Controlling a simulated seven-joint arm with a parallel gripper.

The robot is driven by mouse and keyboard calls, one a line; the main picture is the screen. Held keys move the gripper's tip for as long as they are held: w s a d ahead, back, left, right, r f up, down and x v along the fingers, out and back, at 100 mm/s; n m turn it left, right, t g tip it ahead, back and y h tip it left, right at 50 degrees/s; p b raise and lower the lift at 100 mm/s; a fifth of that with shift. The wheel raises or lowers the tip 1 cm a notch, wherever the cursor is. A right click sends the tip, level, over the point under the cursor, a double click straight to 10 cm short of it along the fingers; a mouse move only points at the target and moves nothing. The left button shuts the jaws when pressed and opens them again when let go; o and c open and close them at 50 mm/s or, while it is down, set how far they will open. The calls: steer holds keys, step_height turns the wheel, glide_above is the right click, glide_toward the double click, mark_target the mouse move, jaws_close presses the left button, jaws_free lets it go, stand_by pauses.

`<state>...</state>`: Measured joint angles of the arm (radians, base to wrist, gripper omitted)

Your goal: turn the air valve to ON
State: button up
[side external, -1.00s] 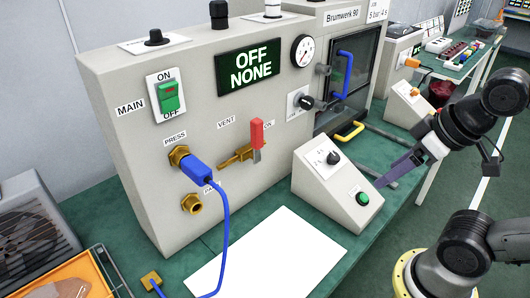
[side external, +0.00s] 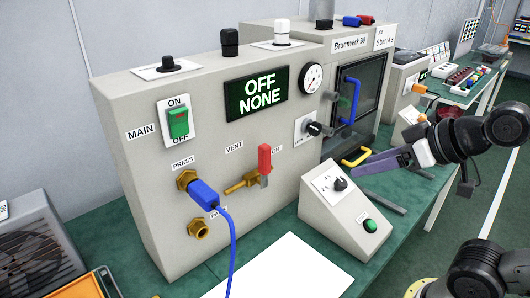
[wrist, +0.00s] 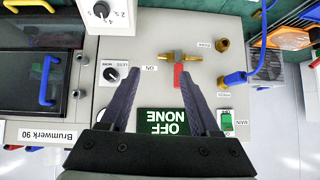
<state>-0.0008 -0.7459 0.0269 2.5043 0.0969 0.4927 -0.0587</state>
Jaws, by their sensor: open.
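The air valve (side external: 240,184) is brass, on the front of the grey panel, with a red lever (side external: 264,160) standing upright. A VENT label is up and left of it, and an ON label is partly behind the lever. The lever also shows in the wrist view (wrist: 178,76), upside down, between my finger lines near the right fingertip. My gripper (wrist: 162,80) is open and empty. In the side view my gripper (side external: 355,168) is right of the valve, apart from it, in front of the yellow handle. The display (side external: 257,94) reads OFF NONE.
A sloped control box (side external: 345,208) with a black knob and green button stands right of the valve. A blue plug and hose (side external: 205,193) are at the PRESS port on the left. A green MAIN switch (side external: 178,123) and a black knob (side external: 314,128) are on the panel. A white sheet (side external: 285,270) lies in front.

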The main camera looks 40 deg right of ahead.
steer(key=w+a+r+m+t, duration=0.1)
steer(key=w+r+t, duration=0.15)
steer(key=w, duration=0.25)
steer(key=w+r+m+t, duration=0.1)
steer(key=w+r+t, duration=0.1)
steer(key=w+t, duration=0.25)
steer(key=n+t, duration=0.1)
steer(key=n, duration=0.1)
glide_toward(269, 152)
steer(key=shift+h, duration=0.3)
steer(key=w, duration=1.1)
steer(key=shift+w+a+r, duration=0.1)
steer(key=shift+w+a, duration=0.05)
steer(key=shift+a, duration=0.05)
jaws_close()
stand_by(0.6)
